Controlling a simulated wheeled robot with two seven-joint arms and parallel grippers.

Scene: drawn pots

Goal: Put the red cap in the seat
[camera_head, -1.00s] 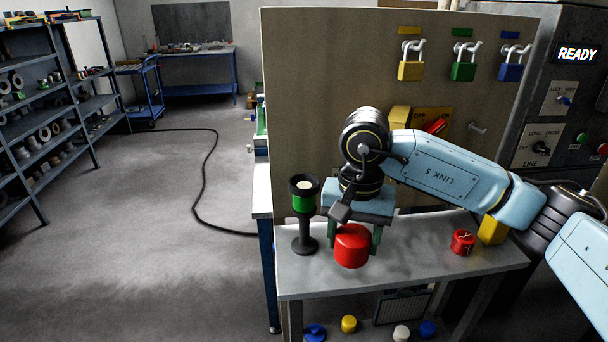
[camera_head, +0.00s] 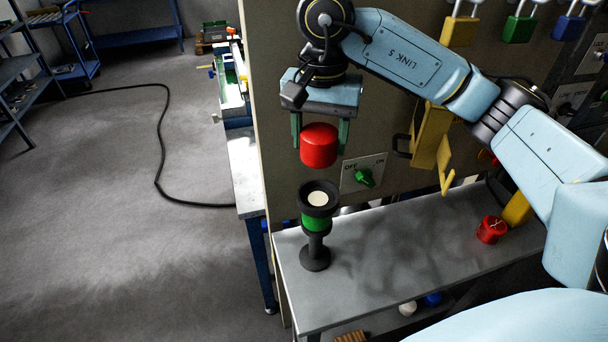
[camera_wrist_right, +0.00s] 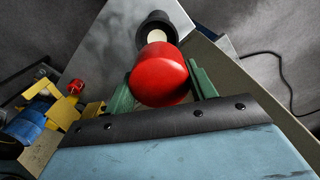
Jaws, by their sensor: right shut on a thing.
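The red cap (camera_head: 319,146) is held between the green fingers of my right gripper (camera_head: 320,134), which is shut on it. The cap also shows in the right wrist view (camera_wrist_right: 160,75), between the fingers. The seat is a black cup (camera_head: 318,196) with a pale disc inside, on a stand with a green band (camera_head: 314,222) and a round black foot on the bench. In the head view the cap hangs above the seat, apart from it. In the right wrist view the seat (camera_wrist_right: 157,32) shows just beyond the cap, partly hidden by it. My left gripper is out of view.
The grey bench (camera_head: 390,262) is mostly clear right of the stand. A red part with a marked top (camera_head: 491,229) sits near a yellow block (camera_head: 517,209) at right. The upright panel (camera_head: 275,120) behind carries a green switch (camera_head: 365,178), a yellow bracket (camera_head: 430,135) and padlocks.

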